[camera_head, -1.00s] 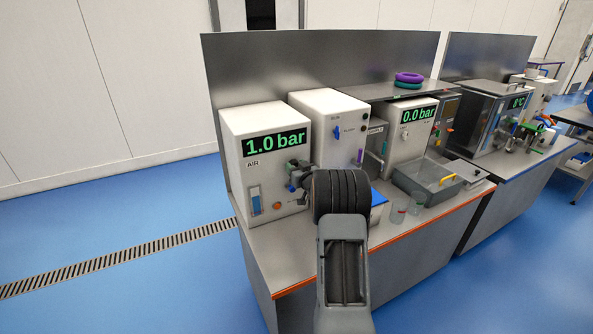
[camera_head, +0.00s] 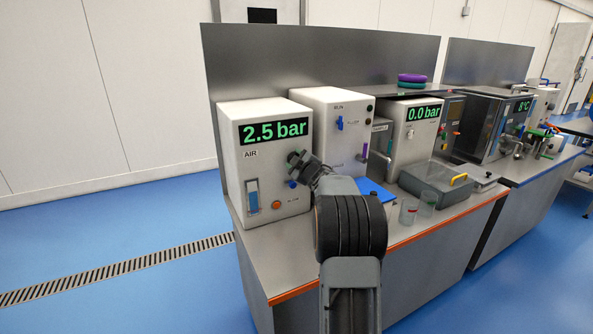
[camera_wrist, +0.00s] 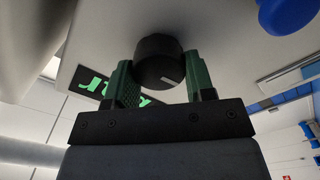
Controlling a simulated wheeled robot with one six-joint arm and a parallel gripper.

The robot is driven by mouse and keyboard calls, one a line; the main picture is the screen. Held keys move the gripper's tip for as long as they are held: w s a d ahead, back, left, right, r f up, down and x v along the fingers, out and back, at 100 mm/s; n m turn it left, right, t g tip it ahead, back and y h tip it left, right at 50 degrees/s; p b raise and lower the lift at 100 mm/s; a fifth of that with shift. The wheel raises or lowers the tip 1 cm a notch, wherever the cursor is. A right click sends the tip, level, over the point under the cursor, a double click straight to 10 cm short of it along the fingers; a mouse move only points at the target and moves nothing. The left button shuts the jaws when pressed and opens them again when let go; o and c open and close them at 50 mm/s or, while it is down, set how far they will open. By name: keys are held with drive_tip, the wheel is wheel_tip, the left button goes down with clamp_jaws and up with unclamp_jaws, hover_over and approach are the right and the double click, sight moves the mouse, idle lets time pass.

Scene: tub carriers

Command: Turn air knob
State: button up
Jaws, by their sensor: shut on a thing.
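The white AIR unit (camera_head: 235,185) stands at the left end of the bench, and its green display (camera_head: 274,130) reads 2.5 bar. The black air knob (camera_wrist: 157,62) shows in the wrist view, with a pale pointer mark on its face. The green fingers of my gripper (camera_wrist: 160,82) are on either side of the knob and shut on it. In the head view my gripper (camera_head: 297,162) is at the right part of the AIR unit's front, under the display, and the knob is mostly hidden there.
A blue part (camera_head: 292,184) sits just below my gripper, with an orange button (camera_head: 277,205) lower down. The floor at left is clear.

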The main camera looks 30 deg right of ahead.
drive_tip(key=n+b, duration=0.4)
drive_tip(key=shift+a+f+n, duration=0.1)
drive_tip(key=shift+f+n, duration=0.2)
drive_tip(key=shift+f, duration=0.05)
drive_tip(key=n+b, duration=0.2)
drive_tip(key=n, duration=0.1)
drive_tip(key=shift+n+b, duration=0.3)
drive_tip(key=n+b, duration=0.2)
drive_tip(key=n, duration=0.1)
drive_tip(key=shift+f+n, duration=0.15)
drive_tip(key=shift+n, duration=0.15)
drive_tip(key=shift+n+b, duration=1.05)
drive_tip(key=shift+n, duration=0.65)
drive_tip(key=o, duration=0.9)
drive_tip(key=shift+s, duration=0.1)
